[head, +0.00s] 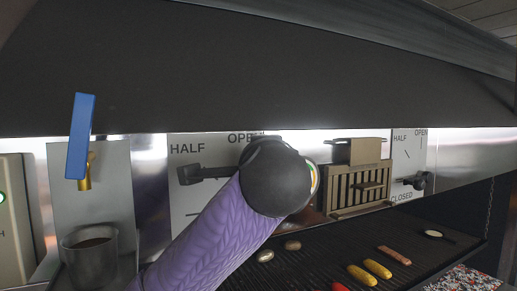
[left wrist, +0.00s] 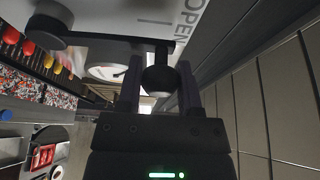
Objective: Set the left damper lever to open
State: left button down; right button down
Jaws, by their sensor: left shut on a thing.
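The left damper plate (head: 185,150) stands on the back wall, with the words HALF and OPEN showing; its lower right part is hidden by my purple left arm. The left damper lever (head: 205,173) is black and runs about level to the right behind my arm. In the left wrist view its bar (left wrist: 115,40) leads from a round black hub to a black knob (left wrist: 158,76), close to the word OPEN. My left gripper (left wrist: 160,92) has its two fingers on either side of this knob, shut on it. In the head view the gripper is hidden. My right gripper is not in view.
A right damper plate (head: 402,145) with its own black lever (head: 410,182) is further right. A tan slatted box (head: 358,188) stands between the plates. The grill (head: 320,250) below holds food. The dark hood (head: 250,75) overhangs everything.

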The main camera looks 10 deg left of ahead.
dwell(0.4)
pick_arm(q)
jog(key=shift+c, duration=1.3)
grip_release()
jog(key=shift+d, duration=0.15)
jog(key=shift+s+f, duration=0.1)
jog(key=shift+s, duration=0.1)
jog(key=b+v, duration=0.5)
jog(key=v, duration=0.4)
jog(key=shift+s, duration=0.2)
